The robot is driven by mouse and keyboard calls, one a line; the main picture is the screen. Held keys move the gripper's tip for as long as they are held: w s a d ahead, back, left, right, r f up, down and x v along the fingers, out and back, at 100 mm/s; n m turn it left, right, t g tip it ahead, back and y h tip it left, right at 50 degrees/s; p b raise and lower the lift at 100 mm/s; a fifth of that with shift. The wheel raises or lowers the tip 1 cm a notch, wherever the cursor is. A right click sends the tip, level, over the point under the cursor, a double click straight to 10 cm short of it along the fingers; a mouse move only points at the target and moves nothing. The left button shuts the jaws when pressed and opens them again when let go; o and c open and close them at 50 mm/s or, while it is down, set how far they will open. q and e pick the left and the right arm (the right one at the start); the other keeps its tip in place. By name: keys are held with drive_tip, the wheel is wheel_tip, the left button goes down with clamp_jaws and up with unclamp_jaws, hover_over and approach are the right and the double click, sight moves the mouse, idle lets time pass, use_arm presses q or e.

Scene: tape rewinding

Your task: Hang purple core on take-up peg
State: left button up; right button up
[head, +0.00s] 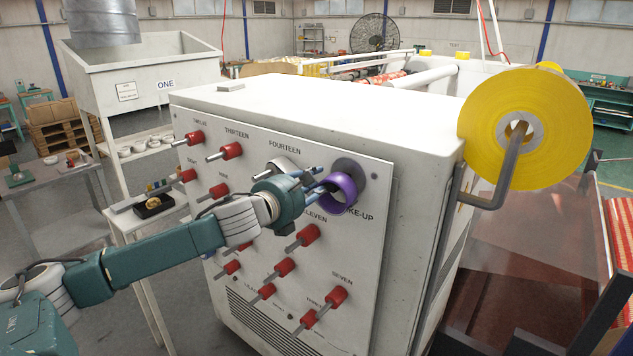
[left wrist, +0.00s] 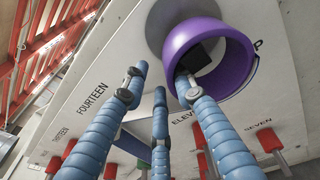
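The purple core (head: 340,193) is a short, hollow ring at the take-up position, in front of a round grey disc (head: 352,168) on the white panel. It also shows in the left wrist view (left wrist: 238,50). A dark block (left wrist: 197,58) shows inside the ring; it may be the peg, but I cannot tell how the ring rests on it. My left gripper (head: 318,181) is at the core's left side. In the left wrist view its fingers (left wrist: 160,82) are spread apart; one reaches the ring's opening and two stand outside, with a gap. My right gripper is out of view.
Red pegs (head: 308,234) stick out of the panel around and below my left arm. A large yellow roll (head: 530,125) hangs on a bent bar at the machine's right corner. A white cart (head: 148,148) stands to the left.

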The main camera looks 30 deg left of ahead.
use_arm(q)
drive_tip(key=s+r, duration=0.1)
drive_tip(key=s, duration=1.1)
drive_tip(key=shift+d+r, duration=0.15)
drive_tip(key=shift+r, duration=0.25)
idle(1.2)
